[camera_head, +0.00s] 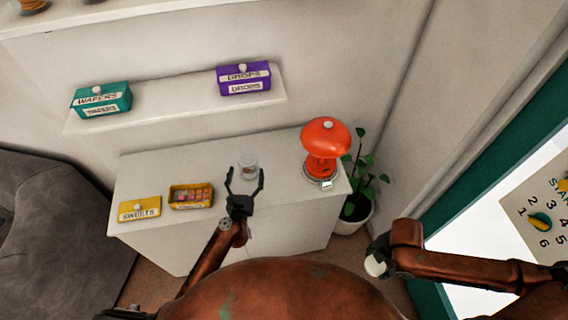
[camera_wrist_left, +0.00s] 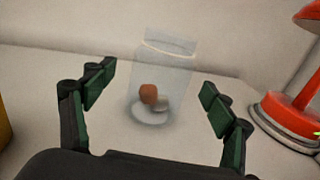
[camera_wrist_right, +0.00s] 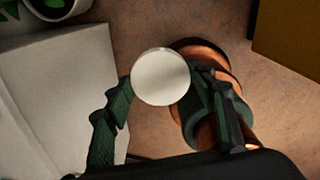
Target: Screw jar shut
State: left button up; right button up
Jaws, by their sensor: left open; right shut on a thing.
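A clear glass jar (camera_head: 248,165) stands upright on the white cabinet top. In the left wrist view the jar (camera_wrist_left: 165,70) has no lid on it and holds a brown ball and a pale piece at the bottom. My left gripper (camera_head: 245,178) is open in front of the jar, its fingers spread to either side, apart from the glass; it also shows in the left wrist view (camera_wrist_left: 155,95). My right gripper (camera_wrist_right: 158,100) is shut on a round white lid (camera_wrist_right: 160,77), held off to the right of the cabinet. The lid also shows in the head view (camera_head: 375,266).
A red lamp (camera_head: 324,140) stands right of the jar. An open yellow box (camera_head: 190,203) of sweets and its lid (camera_head: 139,209) lie to the left. A potted plant (camera_head: 356,212) stands beside the cabinet. A shelf (camera_head: 180,112) with teal and purple boxes is above.

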aim_at(249, 156)
pick_arm(q)
jog(key=shift+w, duration=0.1)
jog(key=w, duration=0.5)
jog(key=shift+d, duration=0.1)
jog(key=shift+c, duration=0.6)
jog(key=shift+r, duration=0.1)
jog(key=c, duration=1.5)
